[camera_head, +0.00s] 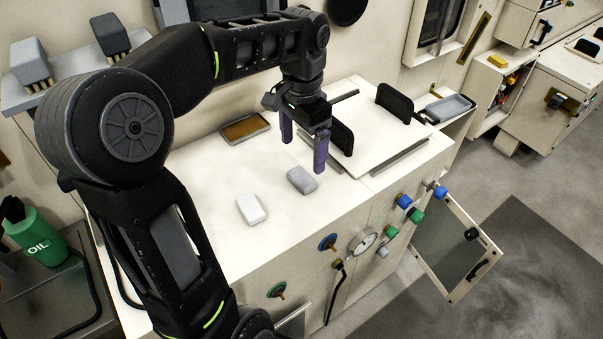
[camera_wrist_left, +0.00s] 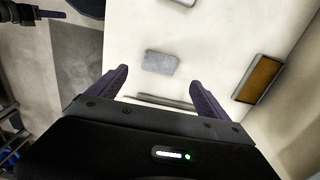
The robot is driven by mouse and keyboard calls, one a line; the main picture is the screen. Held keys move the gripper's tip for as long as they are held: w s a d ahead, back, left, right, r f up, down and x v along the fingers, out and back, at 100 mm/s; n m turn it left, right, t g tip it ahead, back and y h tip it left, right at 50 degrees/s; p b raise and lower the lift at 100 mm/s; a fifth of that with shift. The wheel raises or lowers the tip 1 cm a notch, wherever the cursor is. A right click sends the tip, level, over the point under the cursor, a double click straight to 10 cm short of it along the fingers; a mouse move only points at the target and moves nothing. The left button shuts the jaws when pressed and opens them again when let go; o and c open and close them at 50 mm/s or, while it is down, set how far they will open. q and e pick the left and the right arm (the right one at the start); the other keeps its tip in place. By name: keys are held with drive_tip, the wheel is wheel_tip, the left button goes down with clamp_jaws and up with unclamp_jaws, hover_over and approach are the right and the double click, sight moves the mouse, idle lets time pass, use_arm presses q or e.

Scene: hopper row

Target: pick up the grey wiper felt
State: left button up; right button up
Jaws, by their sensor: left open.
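The grey wiper felt (camera_head: 302,180) is a small rounded block lying flat on the white cabinet top (camera_head: 215,178). In the left wrist view the grey felt (camera_wrist_left: 160,62) lies just beyond the gap between my fingertips. My left gripper (camera_head: 304,156) is open and empty, its purple fingers pointing down above the top, a little behind the felt. Both fingers also show in the left wrist view (camera_wrist_left: 158,74), apart from the felt. A similar white felt (camera_head: 252,209) lies to the left of the grey one.
A shallow brown-filled tray (camera_head: 245,128) lies at the back of the top. A raised white plate with black handles (camera_head: 393,103) stands to the right, behind a metal strip. The top around the felts is clear.

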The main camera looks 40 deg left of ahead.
sight(302, 177)
use_arm(q)
drive_tip(key=shift+s+d+r, duration=0.2)
drive_tip(key=shift+d, duration=0.05)
drive_tip(key=shift+w+a+f, duration=0.1)
drive_tip(key=shift+f, duration=1.3)
drive_tip(key=shift+f, duration=0.1)
wheel_tip(302, 177, down, 5)
drive_tip(key=shift+f+p, duration=0.1)
drive_tip(key=shift+p, duration=0.2)
drive_tip(key=shift+c, duration=0.3)
drive_tip(key=c, duration=1.4)
